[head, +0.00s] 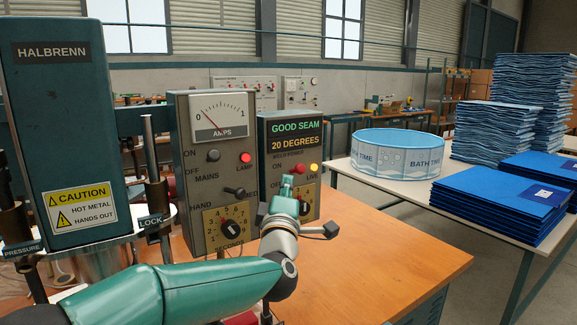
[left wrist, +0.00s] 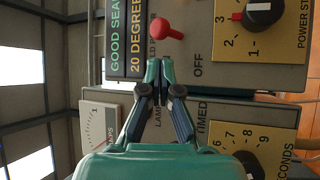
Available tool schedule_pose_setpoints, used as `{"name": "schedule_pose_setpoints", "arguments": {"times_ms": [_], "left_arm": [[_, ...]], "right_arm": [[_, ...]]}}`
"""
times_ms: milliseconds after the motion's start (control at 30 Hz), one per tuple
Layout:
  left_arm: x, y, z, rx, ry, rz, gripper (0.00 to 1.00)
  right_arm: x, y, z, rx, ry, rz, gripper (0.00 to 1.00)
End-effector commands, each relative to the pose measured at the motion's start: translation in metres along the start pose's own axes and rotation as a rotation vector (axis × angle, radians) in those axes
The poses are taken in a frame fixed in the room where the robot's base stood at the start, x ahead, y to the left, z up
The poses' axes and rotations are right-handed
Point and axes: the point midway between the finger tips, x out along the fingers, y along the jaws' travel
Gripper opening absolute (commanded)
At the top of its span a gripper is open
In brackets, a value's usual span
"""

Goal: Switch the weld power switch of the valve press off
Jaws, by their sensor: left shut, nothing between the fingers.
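The weld power switch is a red ball-ended lever (head: 299,168) on the right-hand grey box, under the "GOOD SEAM 20 DEGREES" display. In the left wrist view the red ball (left wrist: 160,28) stands on the side towards the display, away from the "OFF" label (left wrist: 198,68). My left gripper (head: 287,182) is shut and empty in front of this panel. Its tips also show in the left wrist view (left wrist: 162,64), just beside the red ball, with a small gap in the picture. My right gripper is out of sight.
The taller meter box (head: 190,230) stands left, with a black mains switch (head: 213,156) and a hand/timed lever (head: 234,192). The teal press head (head: 50,140) is further left. The wooden bench (head: 400,255) is clear at right. Blue sheets (head: 490,205) lie on another table.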

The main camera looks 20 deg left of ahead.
Motion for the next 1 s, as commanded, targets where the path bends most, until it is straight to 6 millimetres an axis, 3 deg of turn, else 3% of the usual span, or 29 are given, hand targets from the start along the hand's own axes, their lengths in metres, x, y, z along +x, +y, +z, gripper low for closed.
{"name": "schedule_pose_setpoints", "arguments": {"times_ms": [200, 400, 1000], "left_arm": [[0.038, 0.002, 0.0, 0.001, 0.0, -0.001, 0.0], [0.054, 0.001, 0.001, 0.001, -0.001, 0.0, 0.0], [0.055, -0.004, 0.001, 0.01, 0.0, 0.014, 0.0]], "right_arm": [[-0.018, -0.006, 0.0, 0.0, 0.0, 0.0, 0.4], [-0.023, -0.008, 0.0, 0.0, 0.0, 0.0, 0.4], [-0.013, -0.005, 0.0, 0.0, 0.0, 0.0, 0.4]]}}
